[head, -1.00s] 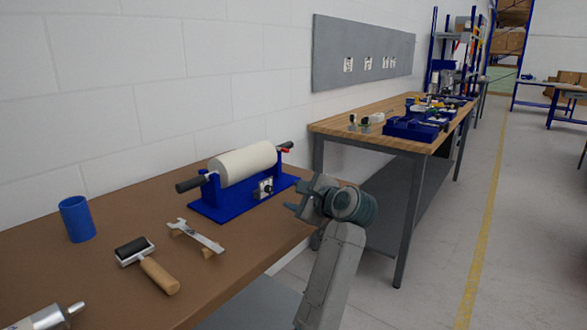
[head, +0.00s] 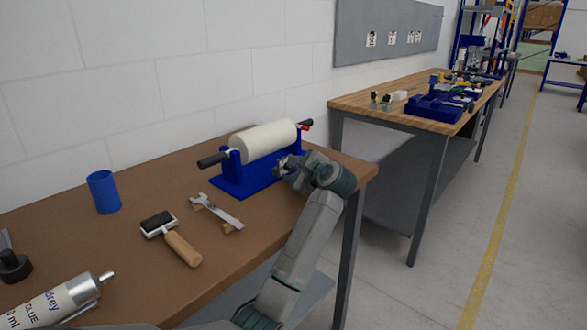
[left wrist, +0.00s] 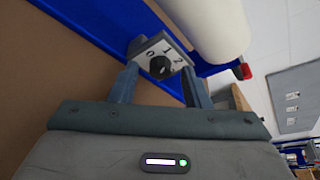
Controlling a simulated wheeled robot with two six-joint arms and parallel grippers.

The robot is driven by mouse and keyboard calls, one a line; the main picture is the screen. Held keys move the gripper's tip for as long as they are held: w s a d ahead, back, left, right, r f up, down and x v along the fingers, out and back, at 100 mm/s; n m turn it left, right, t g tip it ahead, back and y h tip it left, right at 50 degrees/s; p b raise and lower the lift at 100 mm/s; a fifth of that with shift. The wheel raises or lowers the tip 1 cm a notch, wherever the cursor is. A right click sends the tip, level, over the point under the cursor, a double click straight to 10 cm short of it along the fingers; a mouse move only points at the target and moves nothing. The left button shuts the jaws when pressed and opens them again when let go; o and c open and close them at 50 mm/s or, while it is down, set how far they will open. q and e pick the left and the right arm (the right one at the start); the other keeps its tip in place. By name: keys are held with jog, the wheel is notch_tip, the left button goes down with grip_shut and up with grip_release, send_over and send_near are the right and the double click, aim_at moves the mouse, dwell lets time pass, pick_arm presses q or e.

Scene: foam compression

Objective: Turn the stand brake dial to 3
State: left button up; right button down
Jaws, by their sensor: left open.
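The blue stand (head: 240,183) holds a cream foam roll (head: 263,140) on the brown bench. In the left wrist view, its brake dial is a round black knob (left wrist: 160,68) on a white plate (left wrist: 144,44) marked 0, 1 and 2; the rest of the scale is hidden. I cannot tell which number the knob points to. My left gripper (head: 285,163) is at the front of the stand and covers most of the dial in the head view. Its fingers (left wrist: 160,75) are open, one on each side of the knob, with gaps visible. My right gripper is not in view.
A wrench (head: 219,211) on small wooden supports, a hand roller (head: 172,238), a blue cup (head: 104,192) and a glue tube (head: 55,300) lie left of my arm. A red-tipped handle (head: 306,125) sticks out at the stand's right end.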

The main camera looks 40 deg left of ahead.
pick_arm(q)
grip_shut()
dwell(0.3)
jog(key=shift+r+m, duration=0.1)
jog(key=shift+m, duration=0.3)
jog(key=shift+w+r+m+g+p, duration=0.1)
jog(key=shift+w+m+g+p, duration=0.05)
jog(key=shift+m+g+p, duration=0.45)
jog(key=shift+w+m+g, duration=0.1)
jog(key=shift+m+g, duration=0.4)
jog(key=shift+m, duration=0.3)
jog(key=shift+m+g, duration=0.5)
jog(key=shift+m, duration=0.2)
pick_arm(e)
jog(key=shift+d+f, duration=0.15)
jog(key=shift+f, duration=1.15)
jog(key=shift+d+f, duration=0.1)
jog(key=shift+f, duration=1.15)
